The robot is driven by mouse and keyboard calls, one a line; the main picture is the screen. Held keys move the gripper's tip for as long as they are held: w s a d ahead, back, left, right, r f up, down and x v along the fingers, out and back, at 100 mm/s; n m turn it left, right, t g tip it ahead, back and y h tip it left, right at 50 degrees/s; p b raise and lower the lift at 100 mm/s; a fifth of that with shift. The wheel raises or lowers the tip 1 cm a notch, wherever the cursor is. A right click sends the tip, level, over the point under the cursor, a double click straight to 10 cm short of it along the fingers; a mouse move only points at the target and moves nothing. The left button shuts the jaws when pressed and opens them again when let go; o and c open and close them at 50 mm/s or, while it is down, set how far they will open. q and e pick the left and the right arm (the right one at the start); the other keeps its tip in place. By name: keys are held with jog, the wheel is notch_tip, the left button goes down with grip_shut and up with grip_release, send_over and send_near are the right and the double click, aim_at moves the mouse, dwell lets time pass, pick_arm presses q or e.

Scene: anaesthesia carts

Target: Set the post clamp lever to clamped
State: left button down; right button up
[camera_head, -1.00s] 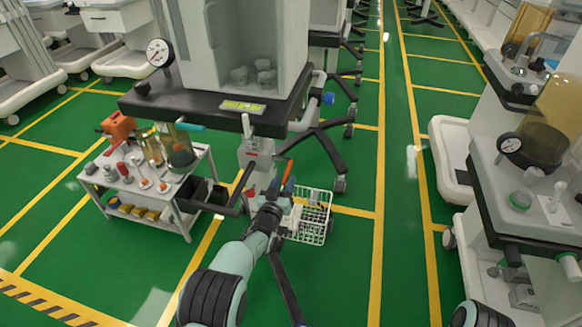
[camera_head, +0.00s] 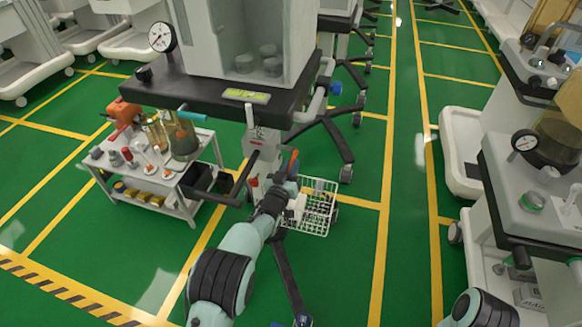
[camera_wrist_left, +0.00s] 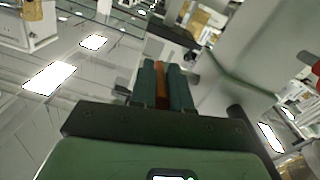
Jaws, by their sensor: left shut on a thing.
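The post clamp lever, an orange bar (camera_head: 294,159), sticks up at my left gripper (camera_head: 288,174) in the head view, just right of the cart's post. In the left wrist view the orange lever (camera_wrist_left: 164,84) lies between the two dark teal fingers of my left gripper (camera_wrist_left: 164,80), which are shut on it. The clamp body is mostly hidden behind my gripper and arm, so the lever's set position cannot be read. My right gripper is outside the frames.
A white wire basket (camera_head: 318,208) hangs right beside my left gripper. A black bar (camera_head: 243,180) and dark bins (camera_head: 199,179) are on its left, near a small trolley (camera_head: 178,200) with bottles. The cart's dark worktop (camera_head: 200,92) is above. Green floor is open in front.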

pick_arm(q)
jog(key=shift+f, duration=0.1)
jog(key=f+t, duration=0.1)
jog(key=t, duration=0.1)
jog(key=w+f+t+h, duration=0.1)
jog(key=t, duration=0.1)
jog(key=w+t+h, duration=0.1)
jog(key=t, duration=0.1)
jog(key=shift+d+f, duration=0.3)
jog(key=shift+f, duration=0.1)
jog(key=shift+f+t, duration=0.1)
jog(key=shift+t, duration=0.3)
dwell(0.6)
jog(key=c, duration=1.1)
grip_release()
